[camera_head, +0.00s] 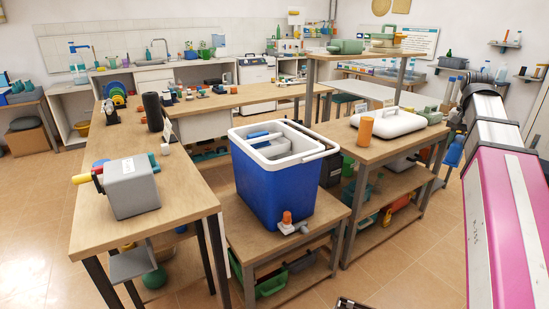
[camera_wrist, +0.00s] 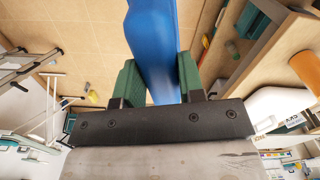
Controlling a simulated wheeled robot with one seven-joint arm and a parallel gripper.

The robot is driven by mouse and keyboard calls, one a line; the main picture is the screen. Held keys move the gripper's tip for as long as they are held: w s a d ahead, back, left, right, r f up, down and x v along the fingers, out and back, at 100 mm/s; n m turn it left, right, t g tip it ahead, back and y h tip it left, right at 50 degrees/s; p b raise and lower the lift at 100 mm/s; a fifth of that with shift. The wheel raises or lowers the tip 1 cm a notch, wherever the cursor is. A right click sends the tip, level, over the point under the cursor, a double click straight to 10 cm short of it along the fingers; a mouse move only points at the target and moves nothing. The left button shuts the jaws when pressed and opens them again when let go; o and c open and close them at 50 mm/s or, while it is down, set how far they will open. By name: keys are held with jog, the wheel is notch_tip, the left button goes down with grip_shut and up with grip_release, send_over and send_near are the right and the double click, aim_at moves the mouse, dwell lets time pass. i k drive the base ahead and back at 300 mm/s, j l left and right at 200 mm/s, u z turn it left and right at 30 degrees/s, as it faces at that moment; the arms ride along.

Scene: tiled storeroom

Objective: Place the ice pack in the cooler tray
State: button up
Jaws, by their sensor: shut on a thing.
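The blue ice pack (camera_wrist: 153,40) is clamped between the green fingers of my gripper (camera_wrist: 158,78) in the wrist view. It sticks out beyond the fingertips, over the tiled floor. In the head view the blue ice pack (camera_head: 454,151) hangs at the right, beside the right-hand bench and apart from the cooler. The cooler (camera_head: 268,186) is a blue box with a white rim, open at the top, standing on a low wooden table. A pale tray-like insert (camera_head: 270,146) and a small blue item (camera_head: 262,135) show inside it. The cooler's bottom is hidden.
A grey box with a crank (camera_head: 131,187) sits on the left bench.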

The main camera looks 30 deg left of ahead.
aim_at(268, 153)
jog(key=i+u, duration=0.15)
jog(key=u, duration=1.5)
jog(key=i+l+u, duration=0.25)
jog(key=i+l, duration=0.4)
jog(key=l, duration=0.05)
